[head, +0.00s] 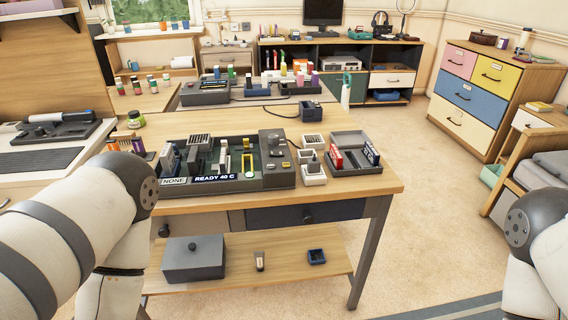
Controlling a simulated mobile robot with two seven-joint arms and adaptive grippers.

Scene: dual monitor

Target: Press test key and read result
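A dark test station (222,184) stands on the wooden table, with boards, a yellow upright frame (246,158) and slots in its bed. Labels on its front edge read "NONE" (173,181) and "READY 40 C" (214,178). A control block (276,150) at its right end carries a round dark knob and small keys. I cannot tell which of these is the test key. My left arm comes in at the left and my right arm at the right edge. Neither gripper is in view.
Right of the station are small white units (313,172) and a grey tray (362,183) holding red and blue-dark pieces. A shelf below the table holds a grey lidded box (193,258). A second bench (215,118) stands behind. The floor to the right is clear.

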